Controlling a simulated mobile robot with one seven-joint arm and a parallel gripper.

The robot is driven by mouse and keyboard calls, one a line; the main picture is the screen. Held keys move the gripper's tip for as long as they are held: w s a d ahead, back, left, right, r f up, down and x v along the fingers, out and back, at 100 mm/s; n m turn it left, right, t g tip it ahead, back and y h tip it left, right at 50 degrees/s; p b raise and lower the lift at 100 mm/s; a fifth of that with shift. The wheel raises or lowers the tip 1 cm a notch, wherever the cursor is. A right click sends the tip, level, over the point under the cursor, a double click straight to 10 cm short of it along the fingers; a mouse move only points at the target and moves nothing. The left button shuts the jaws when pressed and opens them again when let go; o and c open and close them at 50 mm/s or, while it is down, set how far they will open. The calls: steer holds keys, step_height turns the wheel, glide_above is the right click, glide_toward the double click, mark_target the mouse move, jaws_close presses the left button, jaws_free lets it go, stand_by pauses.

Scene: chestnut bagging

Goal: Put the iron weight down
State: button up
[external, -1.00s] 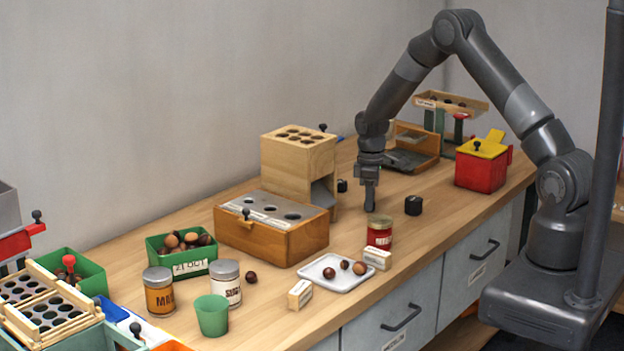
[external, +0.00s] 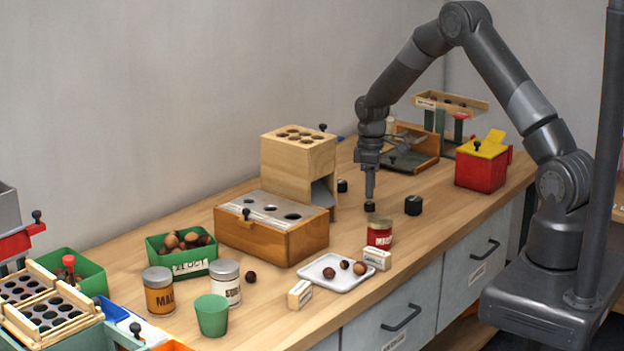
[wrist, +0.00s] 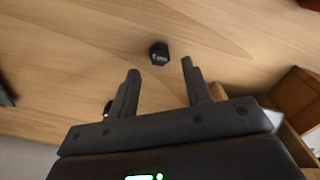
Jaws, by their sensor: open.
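A small black iron weight (external: 369,207) sits on the wooden bench top just beneath my fingertips. In the wrist view a black weight with pale marking (wrist: 159,53) lies upright-looking on the wood, just beyond and between the two spread fingers. My gripper (external: 370,193) points straight down, open and empty, with its tips just above the weight; the fingers also show apart in the wrist view (wrist: 160,67). Two other black weights stand nearby: a larger one (external: 413,205) to the right and a small one (external: 342,186) to the left, by the wooden block.
A red tin (external: 380,233) and a white tray (external: 350,284) with chestnuts stand nearer the front edge. A wooden box with holes (external: 270,235) is to the left. A scale-like stand (external: 415,145) and a red box with yellow lid (external: 480,170) are behind right.

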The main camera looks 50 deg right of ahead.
step_height(320, 180, up, 8)
steer(key=f, duration=0.1)
step_height(320, 180, up, 11)
steer(key=m+t, duration=0.1)
glide_above(370, 203)
steer(key=s+a, duration=0.3)
steer(key=s, duration=0.2)
steer(key=s+a+r+m+t, duration=0.1)
steer(key=s+a+r, duration=0.1)
steer(key=s+r, duration=0.25)
steer(key=s+a+r+t, duration=0.1)
steer(key=s+a+r, duration=0.2)
steer(key=s+r, duration=0.15)
steer(key=s+a+r+m+t, duration=0.1)
steer(key=s+a+r+m, duration=0.1)
steer(key=s, duration=0.9)
steer(key=s+a+r+m+t, duration=0.1)
steer(key=s+a+r+m, duration=0.1)
steer(key=s, duration=0.9)
steer(key=shift+a+r+t, duration=0.3)
steer(key=shift+a+r, duration=0.25)
steer(key=shift+r, duration=0.1)
steer(key=shift+o, duration=0.4)
steer(key=shift+o, duration=0.6)
